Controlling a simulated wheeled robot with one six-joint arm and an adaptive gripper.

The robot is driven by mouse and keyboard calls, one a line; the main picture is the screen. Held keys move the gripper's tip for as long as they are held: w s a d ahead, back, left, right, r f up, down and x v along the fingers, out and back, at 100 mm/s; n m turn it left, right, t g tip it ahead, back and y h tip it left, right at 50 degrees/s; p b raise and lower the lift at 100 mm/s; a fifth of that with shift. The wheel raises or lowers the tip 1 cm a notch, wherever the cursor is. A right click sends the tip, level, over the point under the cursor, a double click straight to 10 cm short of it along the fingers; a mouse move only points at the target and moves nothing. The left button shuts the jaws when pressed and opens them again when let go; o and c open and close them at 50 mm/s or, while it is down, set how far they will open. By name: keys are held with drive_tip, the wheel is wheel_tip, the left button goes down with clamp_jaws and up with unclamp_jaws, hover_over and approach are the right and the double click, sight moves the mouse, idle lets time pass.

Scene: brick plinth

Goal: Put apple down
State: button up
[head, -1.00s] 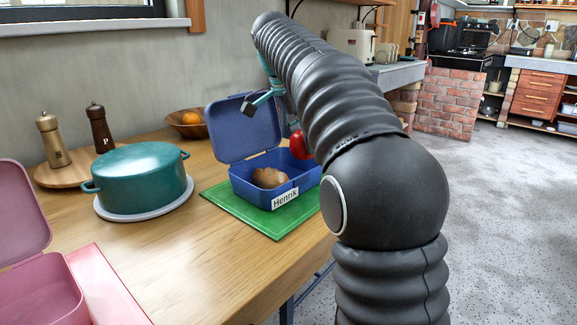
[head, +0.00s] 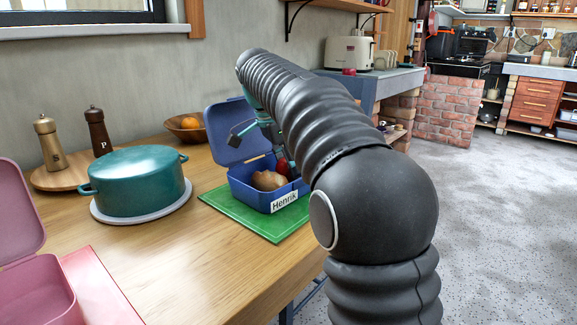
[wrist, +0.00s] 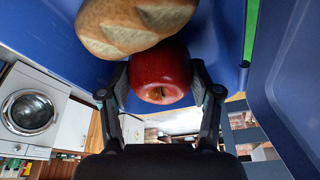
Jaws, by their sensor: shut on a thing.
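The red apple (wrist: 160,72) is between the two fingers of my gripper (wrist: 160,92) in the wrist view, and both fingers touch its sides. In the head view the apple (head: 283,166) shows inside the open blue lunch box (head: 247,193), at its right part, with my arm partly covering it. A brown bread roll (head: 268,181) lies in the box beside the apple, and it also shows in the wrist view (wrist: 135,22). The box has a "Henrik" label. Whether the apple touches the box floor cannot be told.
The box stands on a green mat (head: 240,217) on the wooden table (head: 190,255). A teal pot (head: 135,180), a wooden bowl with an orange (head: 188,125) and two mills stand to the left. An open pink box (head: 35,295) is at the front left.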

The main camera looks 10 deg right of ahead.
drive_tip(key=o, duration=1.3)
drive_tip(key=shift+f, duration=0.1)
drive_tip(key=p+v, duration=0.4)
drive_tip(key=v, duration=0.8)
